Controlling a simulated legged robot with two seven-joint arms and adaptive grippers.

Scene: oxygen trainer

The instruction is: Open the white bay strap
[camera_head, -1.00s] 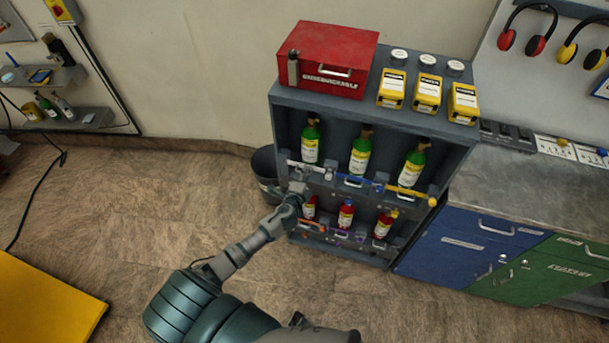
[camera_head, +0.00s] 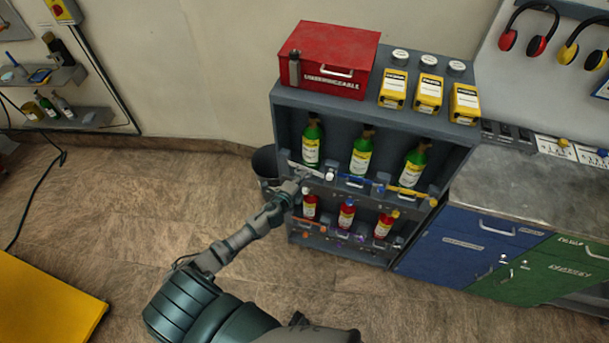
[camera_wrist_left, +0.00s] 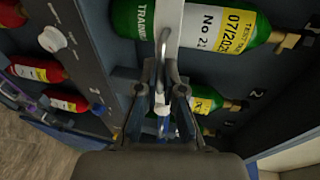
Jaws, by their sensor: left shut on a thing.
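The white strap (camera_head: 304,167) crosses the left bay of the grey rack's upper shelf, in front of a green bottle (camera_head: 311,146). In the left wrist view the white strap (camera_wrist_left: 171,32) runs over the green bottle (camera_wrist_left: 140,19) down to my left gripper (camera_wrist_left: 165,92). My left gripper (camera_head: 302,181) is at the strap in the head view, with its fingers shut on it. The fingers hide the gripped part, and I cannot tell whether the strap's end is free of its catch. My right gripper is not in view.
A blue strap (camera_head: 354,180) and a yellow strap (camera_head: 405,191) cross the neighbouring bays. Red bottles (camera_head: 347,214) stand on the lower shelf. A red box (camera_head: 329,57) and yellow boxes (camera_head: 428,93) sit on top. A dark bin (camera_head: 264,163) stands left of the rack.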

